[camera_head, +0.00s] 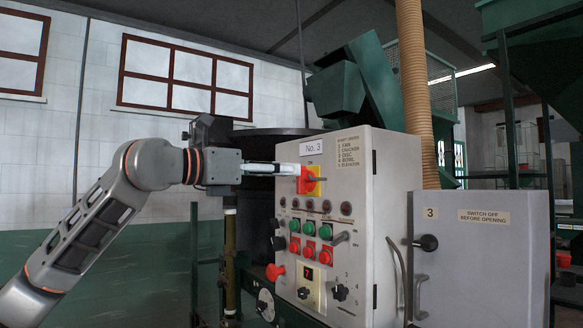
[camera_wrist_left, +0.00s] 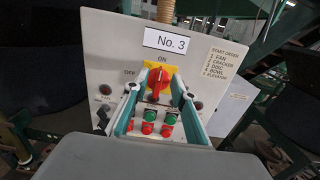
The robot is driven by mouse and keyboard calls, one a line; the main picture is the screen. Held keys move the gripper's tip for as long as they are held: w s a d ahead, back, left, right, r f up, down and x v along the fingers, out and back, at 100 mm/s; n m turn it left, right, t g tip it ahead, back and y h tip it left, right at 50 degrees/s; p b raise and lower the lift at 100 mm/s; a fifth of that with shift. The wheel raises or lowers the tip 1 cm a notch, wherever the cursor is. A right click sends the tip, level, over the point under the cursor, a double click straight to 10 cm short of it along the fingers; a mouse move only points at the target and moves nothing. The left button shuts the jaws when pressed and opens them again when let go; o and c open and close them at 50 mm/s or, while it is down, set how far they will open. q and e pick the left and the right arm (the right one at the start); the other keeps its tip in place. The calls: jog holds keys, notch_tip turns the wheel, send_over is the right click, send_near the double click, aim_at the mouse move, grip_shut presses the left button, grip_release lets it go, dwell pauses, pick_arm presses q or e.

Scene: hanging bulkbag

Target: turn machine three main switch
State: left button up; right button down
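The main switch is a red rotary knob on a yellow plate (camera_head: 309,181), high on the front of the grey control box labelled No. 3 (camera_head: 343,150). It also shows in the left wrist view (camera_wrist_left: 158,80), with ON above and OFF to its left. The red handle looks roughly upright there. My left gripper (camera_head: 296,169) reaches in from the left with its fingertips close in front of the switch. In the wrist view its two pale fingers (camera_wrist_left: 157,84) are apart, one on each side of the red knob. Contact cannot be told. My right gripper is not in view.
Below the switch are lamps, green and red buttons (camera_head: 309,229), a red knob (camera_head: 275,272) and black selectors (camera_head: 340,292). A grey cabinet (camera_head: 480,260) marked 3 stands to the right. A tan hose (camera_head: 412,70) and green machinery (camera_head: 345,90) rise behind.

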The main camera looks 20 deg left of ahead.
aim_at(303, 181)
pick_arm(q)
jog(key=shift+x, duration=1.3)
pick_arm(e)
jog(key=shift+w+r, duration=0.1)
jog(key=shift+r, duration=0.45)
pick_arm(q)
grip_shut()
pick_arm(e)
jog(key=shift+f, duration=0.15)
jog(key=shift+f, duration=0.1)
